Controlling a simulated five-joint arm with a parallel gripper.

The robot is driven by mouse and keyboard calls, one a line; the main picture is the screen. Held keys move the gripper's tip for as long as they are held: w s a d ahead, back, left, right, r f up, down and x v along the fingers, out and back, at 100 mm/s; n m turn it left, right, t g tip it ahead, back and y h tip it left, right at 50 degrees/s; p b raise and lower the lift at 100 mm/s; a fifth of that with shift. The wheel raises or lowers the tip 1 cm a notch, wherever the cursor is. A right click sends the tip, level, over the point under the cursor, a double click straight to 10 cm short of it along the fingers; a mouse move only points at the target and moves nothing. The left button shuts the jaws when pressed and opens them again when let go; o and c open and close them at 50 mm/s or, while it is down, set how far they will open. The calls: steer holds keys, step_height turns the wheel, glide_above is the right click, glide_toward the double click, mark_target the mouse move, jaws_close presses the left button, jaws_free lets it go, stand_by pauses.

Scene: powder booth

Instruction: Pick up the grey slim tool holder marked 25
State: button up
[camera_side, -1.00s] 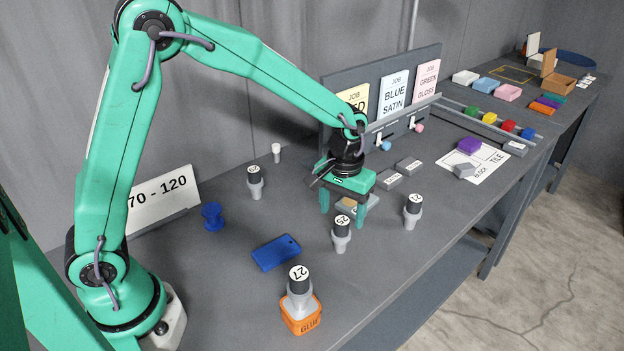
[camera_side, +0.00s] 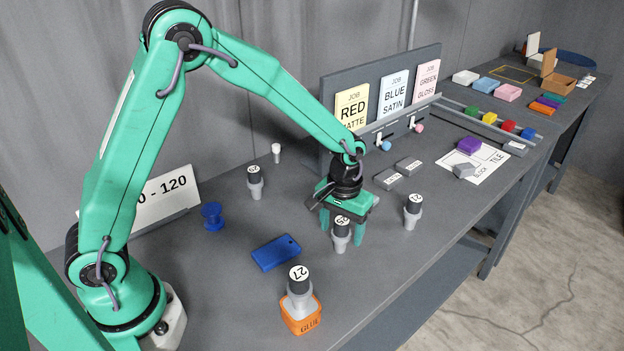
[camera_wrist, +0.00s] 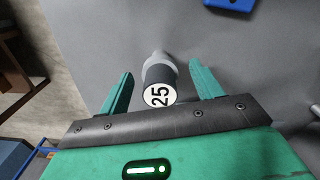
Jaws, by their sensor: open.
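The grey slim tool holder marked 25 (camera_side: 341,236) stands upright on the grey bench, with a dark upper part and a white top label. It also shows in the wrist view (camera_wrist: 158,80), between the two green fingers. My gripper (camera_side: 342,228) is open, with its fingers down around the holder, one to each side. In the wrist view my gripper (camera_wrist: 160,88) shows a gap on both sides of the holder. Similar grey holders stand behind on the left (camera_side: 255,182), to the right (camera_side: 412,211), and in front, marked 27 (camera_side: 299,291).
A blue flat box (camera_side: 276,252) lies to the left of my gripper and a blue spool (camera_side: 212,215) farther left. Grey blocks (camera_side: 388,179) lie behind. The bench's front edge is to the right.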

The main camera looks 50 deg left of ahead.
steer(key=c, duration=1.4)
steer(key=shift+o, duration=0.2)
steer(key=shift+r, duration=0.1)
steer(key=shift+r, duration=0.45)
step_height(320, 180, up, 3)
steer(key=shift+r, duration=0.1)
steer(key=s+d+r, duration=0.6)
steer(key=s+d, duration=0.2)
steer(key=shift+d+r, duration=0.3)
steer(key=shift+r, duration=0.05)
